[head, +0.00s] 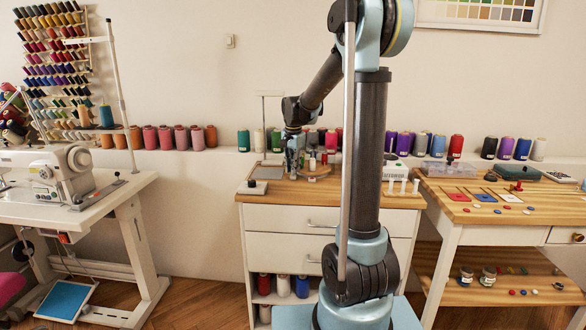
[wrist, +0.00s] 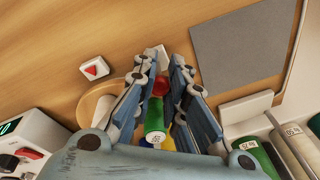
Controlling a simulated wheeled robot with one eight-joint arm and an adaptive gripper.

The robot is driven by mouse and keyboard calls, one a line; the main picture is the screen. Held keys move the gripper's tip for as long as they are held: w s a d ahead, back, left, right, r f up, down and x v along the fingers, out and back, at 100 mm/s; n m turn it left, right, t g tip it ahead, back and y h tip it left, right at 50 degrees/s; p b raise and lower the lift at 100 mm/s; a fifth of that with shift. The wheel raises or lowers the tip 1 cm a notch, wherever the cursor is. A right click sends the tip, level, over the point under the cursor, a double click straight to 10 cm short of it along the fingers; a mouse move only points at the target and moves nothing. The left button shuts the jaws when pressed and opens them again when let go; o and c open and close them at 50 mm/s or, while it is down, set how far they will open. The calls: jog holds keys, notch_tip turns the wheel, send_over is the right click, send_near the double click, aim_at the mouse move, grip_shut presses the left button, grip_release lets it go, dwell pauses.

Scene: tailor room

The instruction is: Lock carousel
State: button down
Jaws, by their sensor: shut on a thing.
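My gripper (head: 293,170) reaches down to the top of the white drawer cabinet, at the left side of the carousel (head: 318,172), a round wooden piece carrying small spools. In the wrist view, my gripper (wrist: 164,62) is shut on a small pale piece (wrist: 161,55) at its fingertips. A red rounded part (wrist: 161,85) and a green spool (wrist: 154,118) show between the fingers, with some yellow below. The carousel's tan rim (wrist: 92,104) shows left of the fingers, with a white spool on it. The fingers hide most of the carousel, and its lock cannot be made out.
A white tile with a red triangle (wrist: 94,69) lies left of the fingers, and a grey mat (wrist: 240,50) lies to the right. A white box with red knobs (wrist: 35,150) is at lower left. Large thread cones (wrist: 250,158) stand at lower right.

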jog(key=shift+s+a+f+t+h, duration=0.15)
jog(key=shift+s+t, duration=0.25)
jog(key=shift+t, duration=0.55)
jog(key=shift+s+f+t+h, duration=0.15)
jog(key=shift+s+t, duration=0.2)
jog(key=shift+t, duration=0.6)
jog(key=c, duration=1.8)
grip_release()
jog(key=shift+r, duration=0.2)
jog(key=v, duration=1.1)
jog(key=shift+s+r, duration=0.25)
